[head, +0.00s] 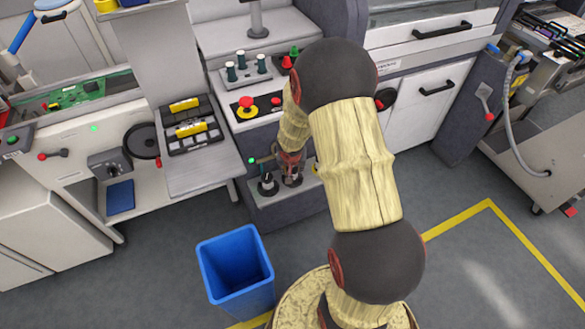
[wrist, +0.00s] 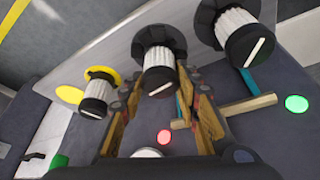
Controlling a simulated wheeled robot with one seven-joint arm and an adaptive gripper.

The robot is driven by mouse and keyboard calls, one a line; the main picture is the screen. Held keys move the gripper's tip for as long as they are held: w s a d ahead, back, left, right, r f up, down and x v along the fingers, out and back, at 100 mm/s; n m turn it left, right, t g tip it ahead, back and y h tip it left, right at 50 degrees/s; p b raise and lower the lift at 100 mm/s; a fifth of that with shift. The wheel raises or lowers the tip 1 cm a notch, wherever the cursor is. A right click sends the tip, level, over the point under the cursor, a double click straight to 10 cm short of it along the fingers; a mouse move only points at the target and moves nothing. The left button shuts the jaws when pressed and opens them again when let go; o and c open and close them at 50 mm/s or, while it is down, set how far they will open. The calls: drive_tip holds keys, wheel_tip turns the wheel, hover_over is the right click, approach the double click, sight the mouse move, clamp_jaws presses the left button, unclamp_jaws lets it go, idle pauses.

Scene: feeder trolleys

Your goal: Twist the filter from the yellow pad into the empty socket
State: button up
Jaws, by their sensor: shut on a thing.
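In the wrist view my gripper (wrist: 158,92) is shut on the middle filter (wrist: 159,80), a white ribbed cylinder with a dark cap and a white bar. This filter stands at the dark round middle socket (wrist: 150,36); whether it is fully seated cannot be told. A bare yellow pad (wrist: 70,95) lies at the left. Another filter (wrist: 97,92) stands in a yellow ring (wrist: 104,72) beside it. A third filter (wrist: 240,30) sits in a black socket at the right. In the head view my gripper (head: 290,164) is low at the shelf, partly hidden by my arm.
A red light (wrist: 164,137) and a green light (wrist: 297,103) glow on the panel. A wooden-coloured handle (wrist: 250,104) lies right of my fingers. In the head view a blue bin (head: 235,262) stands in front of the shelf (head: 258,213). Open floor lies at the right.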

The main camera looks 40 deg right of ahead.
drive_tip(key=shift+r+n+t+y+p, duration=0.1)
drive_tip(key=shift+n+t+y+p, duration=0.25)
drive_tip(key=shift+n+p, duration=1.1)
drive_tip(key=shift+n+t+y+p, duration=0.15)
drive_tip(key=shift+n+y+p, duration=0.3)
drive_tip(key=shift+n+p, duration=1)
drive_tip(key=shift+n+y+p, duration=1.1)
drive_tip(key=shift+n+p, duration=1.2)
drive_tip(key=shift+p, duration=3.75)
drive_tip(key=o, duration=1.2)
drive_tip(key=shift+o, duration=0.3)
drive_tip(key=shift+o, duration=1.2)
